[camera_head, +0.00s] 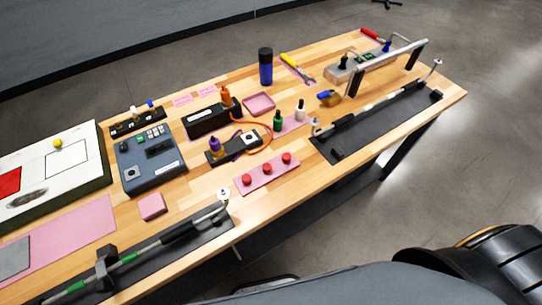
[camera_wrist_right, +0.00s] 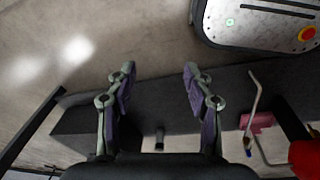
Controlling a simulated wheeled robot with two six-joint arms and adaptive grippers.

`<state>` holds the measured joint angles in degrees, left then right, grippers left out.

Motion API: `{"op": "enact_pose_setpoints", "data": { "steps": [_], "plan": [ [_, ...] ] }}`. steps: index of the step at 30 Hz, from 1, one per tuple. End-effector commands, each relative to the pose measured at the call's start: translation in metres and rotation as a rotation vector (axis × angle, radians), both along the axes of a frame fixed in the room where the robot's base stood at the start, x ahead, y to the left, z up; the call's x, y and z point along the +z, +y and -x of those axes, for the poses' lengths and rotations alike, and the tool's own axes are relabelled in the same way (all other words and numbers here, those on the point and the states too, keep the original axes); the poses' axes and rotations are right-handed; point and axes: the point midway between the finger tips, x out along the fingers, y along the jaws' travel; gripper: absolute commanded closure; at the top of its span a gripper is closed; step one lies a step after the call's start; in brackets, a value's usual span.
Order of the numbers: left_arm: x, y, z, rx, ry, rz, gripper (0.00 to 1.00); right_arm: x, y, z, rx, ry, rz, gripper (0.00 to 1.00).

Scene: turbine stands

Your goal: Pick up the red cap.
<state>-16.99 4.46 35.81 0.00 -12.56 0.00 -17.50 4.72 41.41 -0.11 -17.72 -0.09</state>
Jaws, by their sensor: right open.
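Three red caps stand in a row on a pink mat (camera_head: 248,188) near the front edge of the wooden table: a left cap (camera_head: 246,179), a middle cap (camera_head: 267,168) and a right cap (camera_head: 286,158). Nothing touches them. My right gripper (camera_wrist_right: 159,72) is open and empty in the right wrist view, with its two fingers well apart. None of the three caps can be made out between its fingers. Neither gripper shows in the head view.
A black device with a purple knob (camera_head: 215,144) stands behind the caps. A green bottle (camera_head: 277,121) and a white bottle (camera_head: 300,111) stand behind the right cap. Rods on dark mats lie along the front edge, left (camera_head: 180,232) and right (camera_head: 375,104). Bare wood surrounds the pink mat.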

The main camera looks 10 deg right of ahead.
Motion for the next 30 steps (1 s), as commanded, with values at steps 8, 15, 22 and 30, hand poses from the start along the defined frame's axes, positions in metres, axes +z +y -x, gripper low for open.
{"op": "enact_pose_setpoints", "data": {
  "steps": [8, 15, 22, 30],
  "plan": [
    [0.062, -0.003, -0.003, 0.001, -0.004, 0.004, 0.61, 0.179, 0.02, -0.163, 0.02, -0.068, 0.0, 0.48],
    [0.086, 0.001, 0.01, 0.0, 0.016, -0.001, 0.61, 0.304, 0.028, -0.214, 0.023, -0.097, 0.006, 0.48],
    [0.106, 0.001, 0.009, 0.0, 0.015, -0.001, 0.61, 0.402, 0.036, -0.239, 0.016, -0.111, 0.004, 0.48],
    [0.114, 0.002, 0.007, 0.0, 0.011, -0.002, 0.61, 0.444, 0.061, -0.295, 0.009, -0.036, -0.022, 0.48]
  ]
}}
